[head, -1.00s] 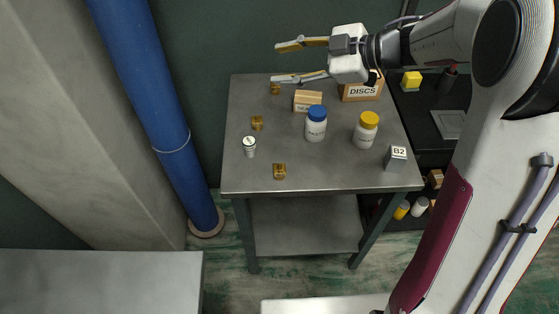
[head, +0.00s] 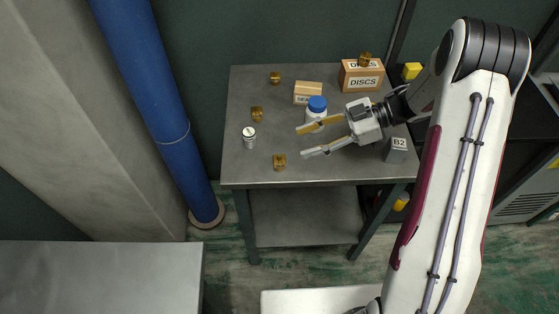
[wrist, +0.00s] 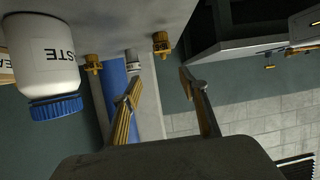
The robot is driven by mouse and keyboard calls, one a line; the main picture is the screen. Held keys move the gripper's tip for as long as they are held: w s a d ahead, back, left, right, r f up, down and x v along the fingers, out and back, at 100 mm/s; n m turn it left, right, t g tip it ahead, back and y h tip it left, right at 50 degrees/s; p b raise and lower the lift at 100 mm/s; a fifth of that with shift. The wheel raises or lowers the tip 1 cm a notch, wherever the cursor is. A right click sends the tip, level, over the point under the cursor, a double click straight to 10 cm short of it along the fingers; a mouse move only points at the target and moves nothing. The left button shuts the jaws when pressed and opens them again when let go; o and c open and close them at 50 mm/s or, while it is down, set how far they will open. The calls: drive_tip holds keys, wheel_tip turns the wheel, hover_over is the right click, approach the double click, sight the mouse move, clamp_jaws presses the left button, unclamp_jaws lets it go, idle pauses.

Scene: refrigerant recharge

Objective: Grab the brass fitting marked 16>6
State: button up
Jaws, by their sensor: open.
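Several small brass fittings stand on the table: a front one (head: 279,161), a middle one (head: 257,114) and a back one (head: 275,78). Another brass fitting (head: 365,59) sits on the DISCS box. Their markings are too small to read in the head view. My gripper (head: 300,141) is open and empty, over the table to the right of the front and middle fittings, pointing left. The wrist view is upside down; it shows the front fitting (wrist: 161,43), with a dark mark I cannot read surely, and the middle fitting (wrist: 92,63), both beyond the open fingers (wrist: 160,76).
A white paste bottle with a blue cap (head: 317,106) stands close behind my gripper. A small white cylinder (head: 249,140) stands between the front and middle fittings. A small box (head: 307,93), the DISCS box (head: 362,82) and a grey B2 block (head: 396,150) are also on the table (head: 240,90).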

sight(282, 158)
drive_tip(key=shift+s+d+f, duration=0.1)
drive_tip(key=shift+d+f, duration=0.05)
drive_tip(key=shift+f, duration=0.25)
drive_tip(key=shift+s+d+f, duration=0.1)
drive_tip(key=shift+d+f, duration=0.05)
drive_tip(key=shift+f, duration=0.25)
drive_tip(key=shift+a, duration=0.1)
drive_tip(key=shift+x, duration=1.2)
drive_tip(key=shift+f, duration=0.1)
drive_tip(key=shift+s+f+x, duration=0.1)
drive_tip(key=shift+s+x, duration=0.05)
drive_tip(key=shift+x, duration=0.8)
drive_tip(key=shift+s+f+x, duration=0.15)
drive_tip(key=shift+x, duration=0.8)
drive_tip(key=shift+a+f, duration=0.25)
drive_tip(key=shift+a, duration=0.25)
